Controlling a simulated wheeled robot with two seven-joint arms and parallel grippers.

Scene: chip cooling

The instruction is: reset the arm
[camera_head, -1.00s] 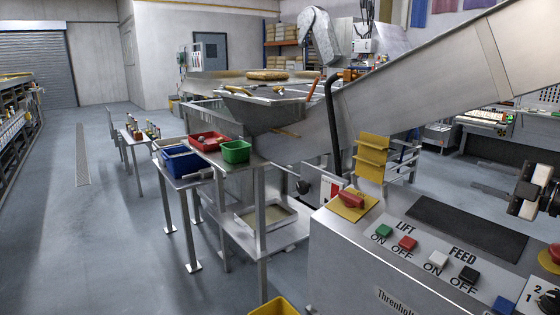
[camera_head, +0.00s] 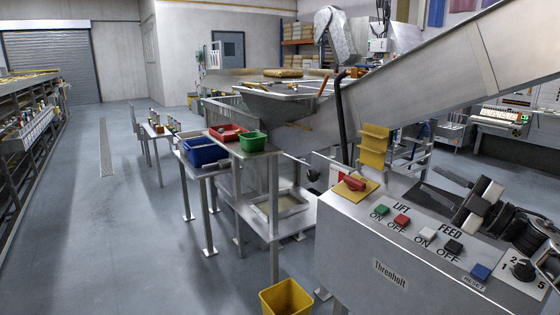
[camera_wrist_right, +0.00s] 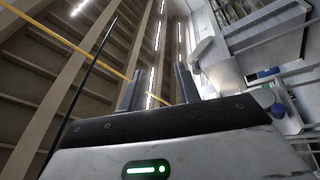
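My right gripper (camera_head: 480,198) shows at the right of the head view, in front of the rear right part of the control panel (camera_head: 390,205). Its dark arm comes in from the right edge. In the right wrist view the two dark fingers (camera_wrist_right: 160,88) stand apart with nothing between them, pointing up towards the ceiling lights. I cannot tell the exact height of the gripper over the panel. My left gripper and left arm are not in view.
The panel carries a red knob (camera_head: 354,184), push buttons and a dial (camera_head: 523,270). A sloping metal conveyor (camera_head: 430,85) rises behind it. Red (camera_head: 228,134), green (camera_head: 252,142) and blue (camera_head: 203,153) bins stand on benches. A yellow bin (camera_head: 287,298) is below. The left floor is clear.

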